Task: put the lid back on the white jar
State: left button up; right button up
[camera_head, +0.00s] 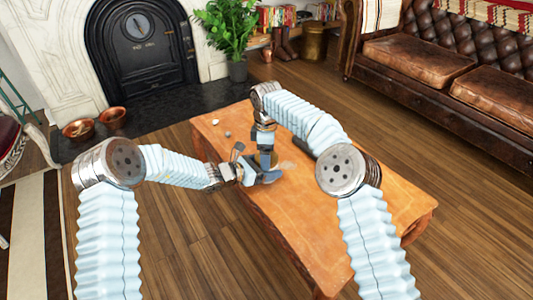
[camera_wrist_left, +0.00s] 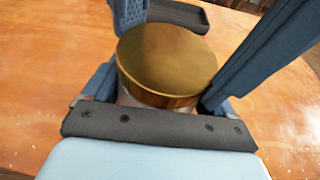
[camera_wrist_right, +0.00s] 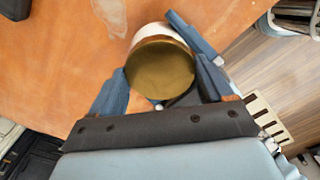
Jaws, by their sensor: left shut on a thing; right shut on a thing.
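The lid (camera_wrist_left: 165,55) is a round, gold-coloured disc with a brown rim, lying over the top of the white jar (camera_wrist_left: 127,97) in the left wrist view. In the right wrist view the lid (camera_wrist_right: 163,70) hides most of the jar, and only a pale strip of the jar (camera_wrist_right: 156,31) shows. I cannot tell whether the lid is fully seated. My left gripper (camera_head: 262,175) is shut around the jar from the left. My right gripper (camera_head: 266,146) comes down from above and is shut on the lid. In the head view the grippers largely hide both things.
The jar stands over an orange-brown wooden table (camera_head: 310,215). Small pale objects (camera_head: 216,122) lie near its far left corner. A leather sofa (camera_head: 430,65) is at the right, and a fireplace (camera_head: 142,45) with copper bowls (camera_head: 78,130) is at the back left. The table's near part is clear.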

jog(key=o, duration=1.1)
jog(key=shift+r, duration=2.3)
pick_arm(q)
jog(key=o, duration=1.9)
jog(key=shift+c, duration=0.2)
jog(key=v, duration=1.3)
jog(key=shift+s+a+r+b, duration=0.15)
jog(key=shift+a+b, duration=0.2)
jog(key=shift+b, duration=0.1)
pick_arm(e)
jog(key=shift+f, duration=0.5)
